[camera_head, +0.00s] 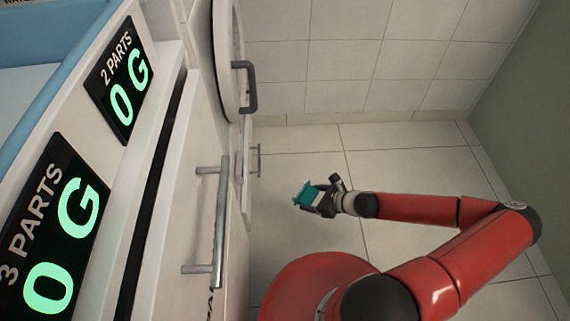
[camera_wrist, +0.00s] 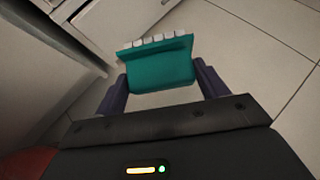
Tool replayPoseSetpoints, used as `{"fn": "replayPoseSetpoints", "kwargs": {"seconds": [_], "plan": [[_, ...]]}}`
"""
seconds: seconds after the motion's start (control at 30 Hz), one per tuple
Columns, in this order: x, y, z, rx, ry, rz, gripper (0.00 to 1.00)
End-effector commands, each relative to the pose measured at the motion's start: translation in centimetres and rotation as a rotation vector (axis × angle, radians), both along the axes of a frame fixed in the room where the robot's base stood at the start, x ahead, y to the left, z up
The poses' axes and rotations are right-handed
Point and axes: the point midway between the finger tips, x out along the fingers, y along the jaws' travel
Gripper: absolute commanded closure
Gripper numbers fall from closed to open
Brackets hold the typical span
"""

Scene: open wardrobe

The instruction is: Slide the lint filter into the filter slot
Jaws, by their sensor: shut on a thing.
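The lint filter (camera_head: 307,195) is a small teal piece held in front of the white cabinet fronts, above the tiled floor. In the wrist view the lint filter (camera_wrist: 160,66) shows as a teal panel with a row of pale teeth along its far edge. My gripper (camera_head: 318,199) is shut on it; in the wrist view the two dark fingers of my gripper (camera_wrist: 162,82) sit at its left and right sides. The filter is apart from the cabinet fronts. I cannot make out the filter slot in either view.
A white round-door appliance (camera_head: 226,50) with a dark handle (camera_head: 246,87) stands at the back. A drawer front with a long metal handle (camera_head: 219,220) is nearer. Two displays reading 0 G (camera_head: 125,88) are at the left. The tiled floor (camera_head: 390,160) right of the cabinets is clear.

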Motion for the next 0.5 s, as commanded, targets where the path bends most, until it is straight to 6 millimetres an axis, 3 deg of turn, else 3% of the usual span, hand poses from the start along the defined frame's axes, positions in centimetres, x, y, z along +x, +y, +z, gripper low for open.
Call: {"fn": "replayPoseSetpoints", "kwargs": {"seconds": [0.5], "plan": [[0.7,2.0,1.0,-0.044,0.012,0.256,0.51]]}}
